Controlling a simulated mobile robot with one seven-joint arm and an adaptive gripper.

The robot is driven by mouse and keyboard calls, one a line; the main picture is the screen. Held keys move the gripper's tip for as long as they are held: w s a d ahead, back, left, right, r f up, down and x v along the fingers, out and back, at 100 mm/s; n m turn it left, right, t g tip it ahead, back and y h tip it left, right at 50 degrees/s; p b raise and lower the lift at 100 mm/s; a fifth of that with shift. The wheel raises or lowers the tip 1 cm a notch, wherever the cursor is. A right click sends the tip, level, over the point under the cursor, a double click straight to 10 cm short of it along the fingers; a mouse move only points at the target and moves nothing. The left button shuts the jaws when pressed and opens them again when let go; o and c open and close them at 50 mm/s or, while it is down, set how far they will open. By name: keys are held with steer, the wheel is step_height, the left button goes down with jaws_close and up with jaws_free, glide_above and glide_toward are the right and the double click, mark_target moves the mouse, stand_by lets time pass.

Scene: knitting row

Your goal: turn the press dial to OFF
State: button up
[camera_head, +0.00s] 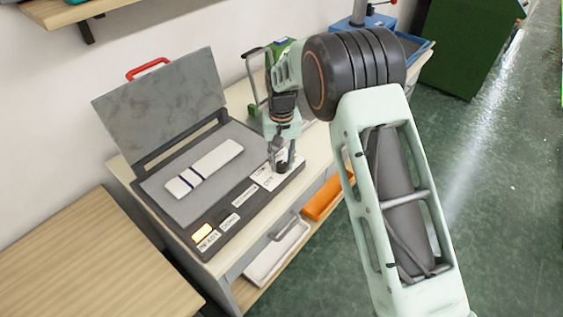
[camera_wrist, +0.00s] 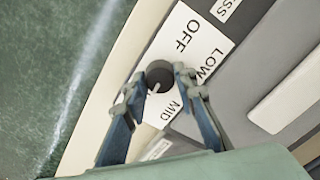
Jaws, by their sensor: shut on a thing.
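The press (camera_head: 162,208) stands on a light wooden table with its grey lid (camera_head: 160,100) raised. Its round dark dial (camera_wrist: 159,72) sits on a white plate (camera_wrist: 203,38) marked OFF, LOW and MID. A short light mark shows on the dial's lower part in the wrist view; I cannot tell surely which label it points to. My gripper (camera_wrist: 162,77) is shut on the dial, with one finger on each side. In the head view my gripper (camera_head: 281,158) reaches down to the press's right front corner and hides part of the dial and plate.
A white striped cloth (camera_head: 205,168) lies on the press bed. A yellow lamp (camera_head: 202,233) glows at the front left. A white tray (camera_head: 278,250) and an orange bin (camera_head: 325,196) sit below. Green floor (camera_head: 500,200) is free at right.

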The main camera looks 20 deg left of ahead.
steer(key=n+b, duration=0.1)
steer(key=n, duration=0.2)
steer(key=shift+f+n+b, duration=0.1)
steer(key=shift+n+b, duration=0.25)
steer(key=shift+n, duration=0.05)
steer(key=n+b, duration=0.1)
steer(key=n, duration=0.3)
steer(key=shift+n, duration=0.3)
steer(key=n, duration=0.4)
steer(key=shift+n, duration=0.3)
steer(key=n, duration=0.9)
steer(key=shift+p, duration=0.4)
steer(key=n, duration=0.2)
steer(key=n+p, duration=0.1)
steer(key=n, duration=0.1)
steer(key=shift+r+n, duration=0.2)
steer(key=shift+n, duration=0.1)
steer(key=n+p, duration=0.1)
steer(key=n, duration=0.3)
steer(key=n+p, duration=0.1)
steer(key=n, duration=0.3)
steer(key=shift+n, duration=0.4)
